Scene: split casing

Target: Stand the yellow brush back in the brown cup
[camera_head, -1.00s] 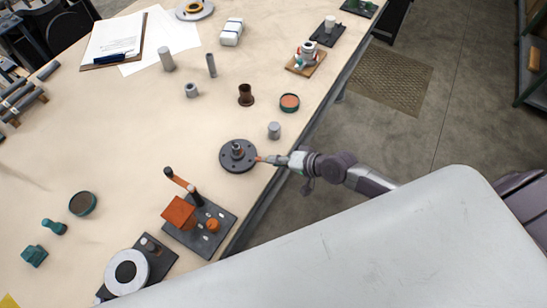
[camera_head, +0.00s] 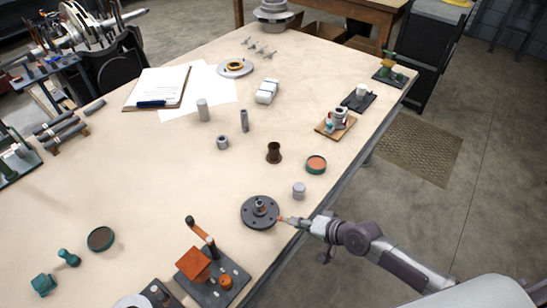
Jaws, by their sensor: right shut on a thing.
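The brown cup (camera_head: 274,153) stands upright on the table, with nothing seen sticking out of it. My right gripper (camera_head: 291,220) reaches in over the table's right edge, nearer to me than the cup. It is shut on a small orange thing (camera_head: 284,218), which is mostly hidden by the fingers. The orange thing lies close to the rim of a dark round flange (camera_head: 259,213); I cannot tell if they touch. It is too small to tell if it is the yellow brush, and no other yellow brush stands out. My left gripper is not in view.
An orange block fixture (camera_head: 194,264) is nearer me. The table's left middle is clear.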

